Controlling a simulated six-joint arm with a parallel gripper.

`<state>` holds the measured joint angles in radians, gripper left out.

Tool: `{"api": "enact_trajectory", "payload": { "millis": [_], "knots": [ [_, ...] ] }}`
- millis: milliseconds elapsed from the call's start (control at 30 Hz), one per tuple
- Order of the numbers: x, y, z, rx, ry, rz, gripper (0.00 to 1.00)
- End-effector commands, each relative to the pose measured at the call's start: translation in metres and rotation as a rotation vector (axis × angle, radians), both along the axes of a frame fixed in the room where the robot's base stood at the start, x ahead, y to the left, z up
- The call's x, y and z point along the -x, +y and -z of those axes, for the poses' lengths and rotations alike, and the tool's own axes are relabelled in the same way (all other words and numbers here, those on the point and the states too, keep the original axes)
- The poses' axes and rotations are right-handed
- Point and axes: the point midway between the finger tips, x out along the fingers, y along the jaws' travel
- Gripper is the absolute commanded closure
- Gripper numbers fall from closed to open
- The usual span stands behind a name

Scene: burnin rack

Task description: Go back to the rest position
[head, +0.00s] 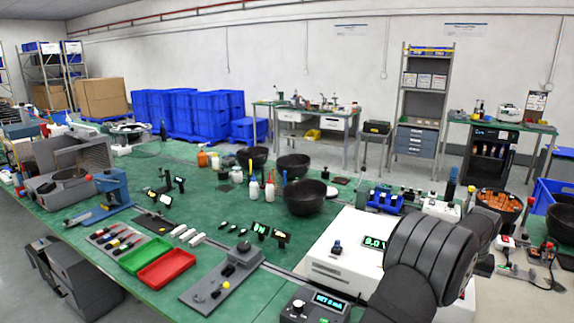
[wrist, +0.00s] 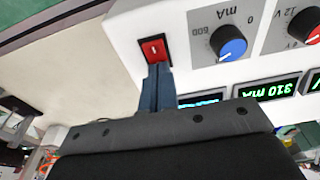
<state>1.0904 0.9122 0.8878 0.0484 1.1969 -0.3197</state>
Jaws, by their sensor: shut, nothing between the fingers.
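My gripper (wrist: 157,88) is shut and empty in the wrist view. Its two dark fingers are together, with their tips just below a red rocker switch (wrist: 154,50) on a white instrument panel (wrist: 188,62). Whether the tips touch the switch or panel, I cannot tell. In the head view my dark arm fills the lower right, and I cannot make out the gripper there.
In the head view, a white box (head: 335,270) stands close left of my arm. Black bowls (head: 305,197) stand farther back.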

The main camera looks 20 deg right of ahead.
Motion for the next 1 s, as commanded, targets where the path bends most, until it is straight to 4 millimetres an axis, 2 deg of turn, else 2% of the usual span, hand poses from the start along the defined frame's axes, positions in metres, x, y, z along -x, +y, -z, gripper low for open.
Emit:
{"api": "enact_trajectory", "payload": {
  "millis": [233,367,467,733,767,800,1000],
  "knots": [
    [0.000,0.000,0.000,-0.003,0.001,0.000,1.00],
    [0.000,0.000,-0.006,-0.001,0.001,0.000,1.00],
    [0.000,0.000,-0.018,0.000,0.000,0.000,1.00],
    [0.000,0.000,-0.070,0.001,0.000,0.000,1.00],
    [0.000,0.000,-0.069,-0.001,0.001,0.001,1.00],
    [0.001,0.001,-0.055,-0.006,0.003,0.001,1.00],
    [0.001,0.001,-0.014,-0.006,0.003,0.000,1.00]
  ]
}}
